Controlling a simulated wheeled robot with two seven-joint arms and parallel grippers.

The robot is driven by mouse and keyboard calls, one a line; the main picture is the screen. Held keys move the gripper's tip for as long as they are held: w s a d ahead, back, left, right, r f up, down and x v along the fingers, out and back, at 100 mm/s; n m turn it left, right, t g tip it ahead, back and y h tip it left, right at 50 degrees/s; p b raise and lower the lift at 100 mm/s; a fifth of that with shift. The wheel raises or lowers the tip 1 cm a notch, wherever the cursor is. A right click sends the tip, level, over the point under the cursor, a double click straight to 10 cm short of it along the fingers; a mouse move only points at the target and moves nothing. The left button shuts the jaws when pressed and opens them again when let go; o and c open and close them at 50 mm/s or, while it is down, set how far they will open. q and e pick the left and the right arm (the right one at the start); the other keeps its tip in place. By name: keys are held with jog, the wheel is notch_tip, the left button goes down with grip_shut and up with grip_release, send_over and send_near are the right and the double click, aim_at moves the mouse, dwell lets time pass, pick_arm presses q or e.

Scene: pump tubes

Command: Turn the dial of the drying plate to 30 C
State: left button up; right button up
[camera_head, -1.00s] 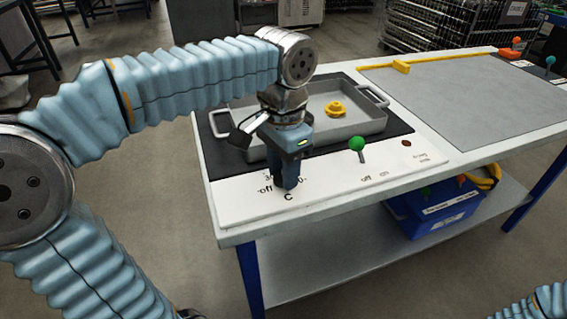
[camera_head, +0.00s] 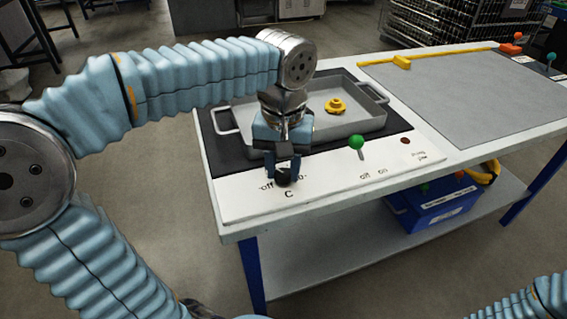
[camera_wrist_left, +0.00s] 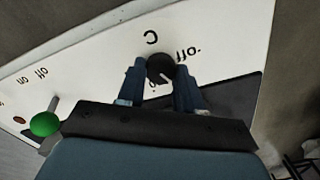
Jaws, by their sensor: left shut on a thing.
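The black dial (camera_head: 283,182) sits on the white front panel (camera_head: 330,189) of the drying plate (camera_head: 243,157), above a letter C. My left gripper (camera_head: 282,177) points down with its blue fingers on both sides of the dial, shut on it. In the left wrist view the dial (camera_wrist_left: 160,68) is between the fingertips. Its white pointer line faces the camera side, away from the C. "off" is printed beside it. The other markings are partly covered by the fingers, so I cannot read the setting. My right gripper is out of view.
A green-knobbed lever (camera_head: 356,143) stands on the panel right of the dial. A grey tray (camera_head: 375,125) with a yellow part (camera_head: 335,106) rests on the plate. A blue bin (camera_head: 440,208) is on the lower shelf. The grey mat (camera_head: 470,95) is mostly clear.

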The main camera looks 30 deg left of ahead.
aim_at(284, 172)
pick_arm(q)
jog(key=shift+n, duration=0.4)
jog(key=o, duration=1)
jog(key=shift+o, duration=0.2)
notch_tip(284, 172, up, 14)
jog(key=p, duration=0.1)
jog(key=shift+f, duration=0.1)
